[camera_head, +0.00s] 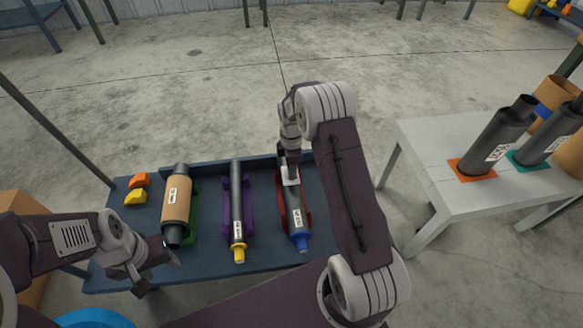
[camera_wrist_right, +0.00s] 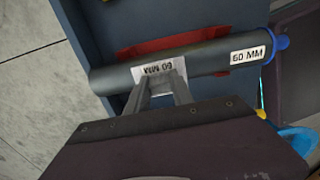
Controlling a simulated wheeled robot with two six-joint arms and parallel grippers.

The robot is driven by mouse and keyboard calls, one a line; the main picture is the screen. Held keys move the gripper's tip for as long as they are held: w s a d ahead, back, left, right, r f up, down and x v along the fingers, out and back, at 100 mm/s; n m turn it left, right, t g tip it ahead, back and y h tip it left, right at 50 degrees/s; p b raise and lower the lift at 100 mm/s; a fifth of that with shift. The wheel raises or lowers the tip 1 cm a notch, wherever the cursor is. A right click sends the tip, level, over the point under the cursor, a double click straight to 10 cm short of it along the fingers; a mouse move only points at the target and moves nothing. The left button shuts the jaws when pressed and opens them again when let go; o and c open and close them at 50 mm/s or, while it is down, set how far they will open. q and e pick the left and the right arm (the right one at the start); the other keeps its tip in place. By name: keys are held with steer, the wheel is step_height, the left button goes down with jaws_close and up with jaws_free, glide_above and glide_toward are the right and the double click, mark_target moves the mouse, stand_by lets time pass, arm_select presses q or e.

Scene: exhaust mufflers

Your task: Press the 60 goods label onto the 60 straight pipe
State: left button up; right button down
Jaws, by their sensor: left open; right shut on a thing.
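The 60 straight pipe (camera_head: 295,208) is a dark grey tube with a blue end cap, lying in a red cradle (camera_head: 308,205) on the blue table. Its printed 60 MM marking (camera_wrist_right: 247,55) shows near the cap in the right wrist view. My right gripper (camera_head: 290,172) is above the pipe's far part, shut on the white 60 goods label (camera_wrist_right: 158,68). The label reads 60 MM upside down in the wrist view and lies against or just over the pipe's surface; I cannot tell whether it touches. My left gripper (camera_head: 160,274) is open and empty by the table's front left.
On the blue table (camera_head: 265,255) lie a yellow-capped thin pipe (camera_head: 237,200) in a purple cradle, a brown-wrapped muffler (camera_head: 176,205) in a green one, and orange and yellow blocks (camera_head: 136,197). A grey table (camera_head: 430,150) at right holds upright dark pipes (camera_head: 490,145).

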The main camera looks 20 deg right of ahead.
steer(key=shift+f, duration=0.6)
steer(key=shift+f, duration=0.45)
stand_by(0.5)
steer(key=shift+r+p, duration=0.6)
steer(key=shift+p, duration=0.1)
steer(key=shift+f, duration=0.6)
steer(key=shift+r, duration=0.1)
stand_by(0.5)
step_height(320, 180, up, 7)
steer(key=p, duration=0.7)
